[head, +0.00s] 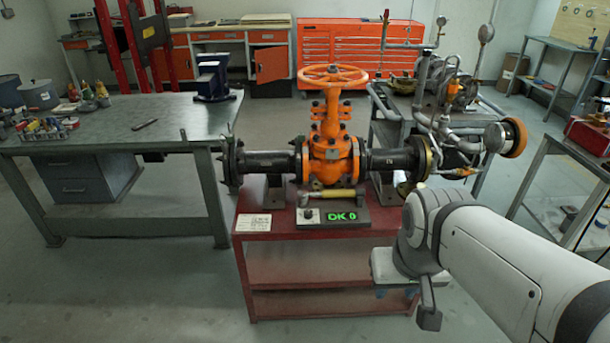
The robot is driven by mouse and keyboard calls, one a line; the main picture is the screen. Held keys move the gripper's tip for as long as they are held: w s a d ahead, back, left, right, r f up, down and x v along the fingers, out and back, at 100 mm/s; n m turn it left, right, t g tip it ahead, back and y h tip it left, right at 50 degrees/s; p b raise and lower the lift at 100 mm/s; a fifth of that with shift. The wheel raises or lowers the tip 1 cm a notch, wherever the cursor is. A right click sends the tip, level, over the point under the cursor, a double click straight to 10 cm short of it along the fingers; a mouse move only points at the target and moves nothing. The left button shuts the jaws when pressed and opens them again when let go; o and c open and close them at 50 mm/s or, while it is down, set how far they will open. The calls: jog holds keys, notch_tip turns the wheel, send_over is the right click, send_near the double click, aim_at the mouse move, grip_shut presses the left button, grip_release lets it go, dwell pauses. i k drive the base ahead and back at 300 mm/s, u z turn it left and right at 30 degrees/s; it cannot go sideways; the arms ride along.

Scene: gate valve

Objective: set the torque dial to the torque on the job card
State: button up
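The torque unit is a dark grey box (350,218) on the front of the red cart's top, with a green lit display (342,216) that seems to read "DK 0". A small round knob, the dial (307,214), sits left of the display; its marks are too small to read. The job card (253,222) is a white printed sheet at the cart's front left; its text is not legible. My gripper (396,289) is right of and below the box, apart from it, beside the cart's right front edge. Its fingers are mostly hidden, and I see nothing held.
An orange gate valve (331,150) with a handwheel and black flanged pipes stands behind the box. A yellow-handled tool (333,194) lies along the box's back. The red cart (285,228) has open lower shelves. A grey workbench (120,125) stands left, with open floor between.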

aim_at(308, 212)
jog(key=z, duration=0.05)
jog(key=k, duration=1.15)
jog(key=u, duration=0.45)
jog(key=i, duration=2.1)
jog(key=z, duration=0.75)
jog(key=k, duration=0.9)
jog(key=z, duration=0.2)
jog(key=i, duration=0.6)
jog(key=u, duration=0.05)
